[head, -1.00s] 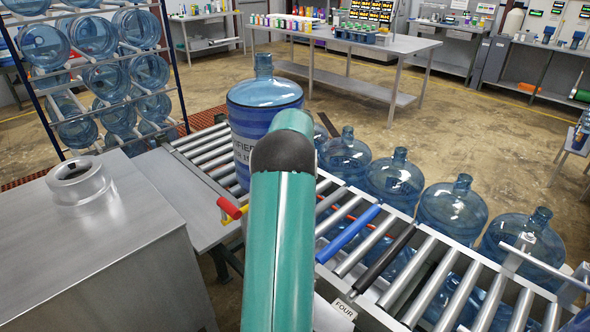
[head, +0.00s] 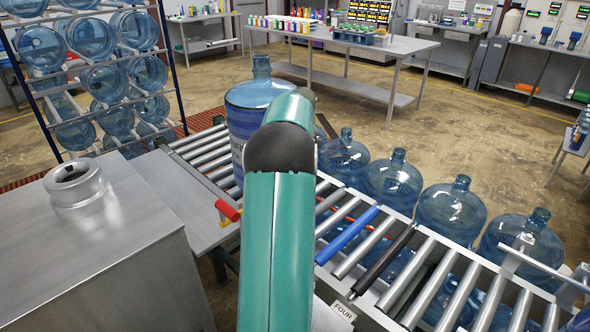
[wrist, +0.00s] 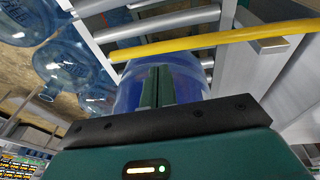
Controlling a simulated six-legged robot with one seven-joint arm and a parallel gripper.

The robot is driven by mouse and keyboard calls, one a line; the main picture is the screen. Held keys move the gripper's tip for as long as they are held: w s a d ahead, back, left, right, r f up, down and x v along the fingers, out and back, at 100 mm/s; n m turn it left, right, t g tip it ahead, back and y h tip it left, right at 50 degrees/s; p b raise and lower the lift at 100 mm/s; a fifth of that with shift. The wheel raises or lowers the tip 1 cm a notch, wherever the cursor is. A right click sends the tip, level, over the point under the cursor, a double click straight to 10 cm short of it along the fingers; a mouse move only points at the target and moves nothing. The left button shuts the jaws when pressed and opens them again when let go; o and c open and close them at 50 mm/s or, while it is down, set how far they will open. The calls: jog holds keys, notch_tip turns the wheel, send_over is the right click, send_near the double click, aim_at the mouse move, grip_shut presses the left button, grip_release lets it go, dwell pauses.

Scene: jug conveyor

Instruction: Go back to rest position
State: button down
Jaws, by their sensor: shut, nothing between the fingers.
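My gripper (wrist: 158,86) shows in the wrist view with its two dark green fingers together and nothing between them. In the head view it is hidden behind my own green arm. A large blue water jug with a label (head: 250,110) stands upright on the roller conveyor (head: 205,153), partly hidden by my arm. In the wrist view a blue jug (wrist: 190,75) shows behind and around the fingers. I cannot tell whether the fingers touch it.
Several empty blue jugs (head: 450,210) stand along the conveyor's right side. A metal cabinet (head: 110,240) is at the left, with a jug rack (head: 85,75) behind. A red handle (head: 228,210) sits by the conveyor. Open floor (head: 420,120) lies beyond, before a long table (head: 350,60).

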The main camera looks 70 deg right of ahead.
jog(key=v, duration=0.6)
jog(key=w+a+r+n+t, duration=0.1)
jog(key=w+a+r, duration=0.2)
jog(key=w+a, duration=0.65)
jog(key=w+a+r+n, duration=0.1)
jog(key=w+a+r, duration=0.25)
jog(key=a, duration=1.05)
jog(key=w+a+r+t, duration=0.1)
jog(key=w+a+r, duration=0.2)
jog(key=w+a, duration=0.65)
jog(key=s+a+f+n+t+y, duration=0.1)
jog(key=s+a, duration=0.1)
jog(key=a, duration=0.9)
jog(key=s+a+f+n, duration=0.1)
jog(key=s+a, duration=0.2)
jog(key=a, duration=0.7)
jog(key=s+a+f, duration=0.2)
jog(key=s+a, duration=0.1)
jog(key=a, duration=0.3)
jog(key=s+a+f+n+t+y, duration=0.1)
jog(key=s+a+f, duration=0.2)
jog(key=a, duration=0.3)
jog(key=shift+s, duration=0.8)
jog(key=shift+a, duration=0.1)
